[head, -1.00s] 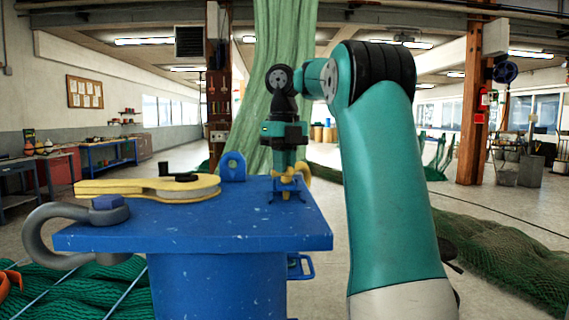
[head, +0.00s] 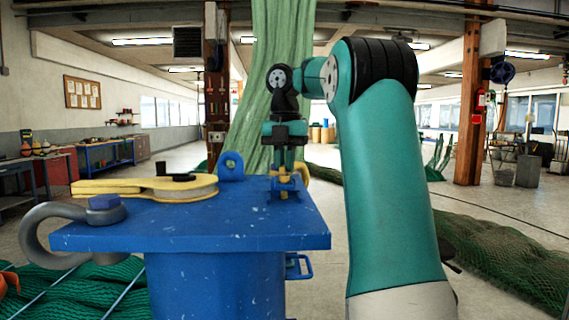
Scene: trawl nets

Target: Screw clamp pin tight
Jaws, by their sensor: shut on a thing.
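A blue stand (head: 240,226) with a flat top fills the lower middle of the head view. A small blue clamp holder (head: 284,195) with yellow parts stands at the top's right rear. My gripper (head: 286,172) points down over it and is shut on the yellow clamp pin (head: 283,176). The fingers cover much of the pin, so its thread and seating cannot be made out. A yellow curved piece (head: 302,173) shows just right of the fingers.
A grey shackle (head: 36,236) with a blue bolt head sits at the left edge. Green netting (head: 480,255) lies on the floor at right.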

